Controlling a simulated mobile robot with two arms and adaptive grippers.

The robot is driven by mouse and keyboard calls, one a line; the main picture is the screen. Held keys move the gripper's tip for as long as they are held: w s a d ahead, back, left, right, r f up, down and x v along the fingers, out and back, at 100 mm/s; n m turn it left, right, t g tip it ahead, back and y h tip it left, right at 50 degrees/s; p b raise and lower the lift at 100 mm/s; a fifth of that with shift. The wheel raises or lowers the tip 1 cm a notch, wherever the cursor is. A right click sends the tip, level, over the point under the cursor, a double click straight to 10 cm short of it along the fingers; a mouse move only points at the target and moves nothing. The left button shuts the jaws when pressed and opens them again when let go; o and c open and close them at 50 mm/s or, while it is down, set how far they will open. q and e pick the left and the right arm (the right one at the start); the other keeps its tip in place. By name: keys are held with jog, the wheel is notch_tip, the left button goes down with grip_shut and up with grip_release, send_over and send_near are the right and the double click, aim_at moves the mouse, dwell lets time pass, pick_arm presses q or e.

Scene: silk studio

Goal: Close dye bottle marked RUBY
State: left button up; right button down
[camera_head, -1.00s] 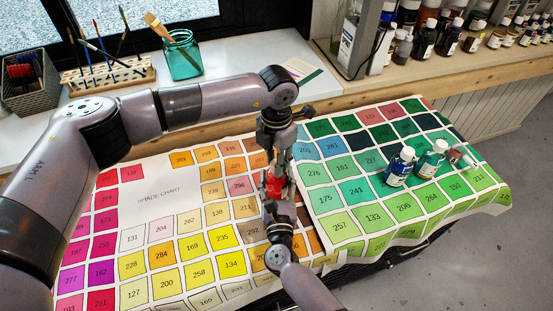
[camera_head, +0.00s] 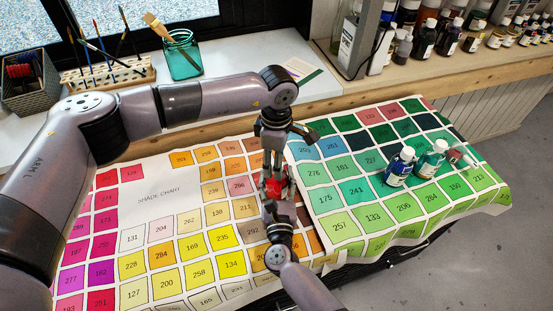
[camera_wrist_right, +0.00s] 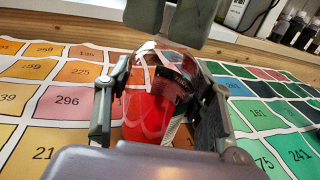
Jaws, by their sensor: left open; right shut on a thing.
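A bottle of red dye (camera_head: 279,186) is between the fingers of my right gripper (camera_head: 276,187), over the chart cloth. In the right wrist view the clear, rounded bottle (camera_wrist_right: 147,118) has bright red in its lower part and a dark label with writing that I cannot read. My right gripper (camera_wrist_right: 158,100) is shut on its sides. My left gripper (camera_head: 274,160) points down just above the bottle and is open; its two grey fingers (camera_wrist_right: 170,18) show at the top of the right wrist view. The fingers hide the bottle's neck, so I cannot tell how its cap sits.
The numbered shade chart cloth (camera_head: 160,194) covers the table. A teal jar (camera_head: 183,58) and brush rack (camera_head: 110,75) stand on the back sill.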

pick_arm(q)
notch_tip(320, 180, up, 12)
dwell(0.7)
pick_arm(e)
jog(key=c, duration=0.6)
grip_release()
jog(key=shift+c, duration=0.2)
jog(key=shift+s, duration=0.1)
jog(key=s, duration=1.1)
jog(key=shift+s+d, duration=0.35)
jog(key=shift+s, duration=0.05)
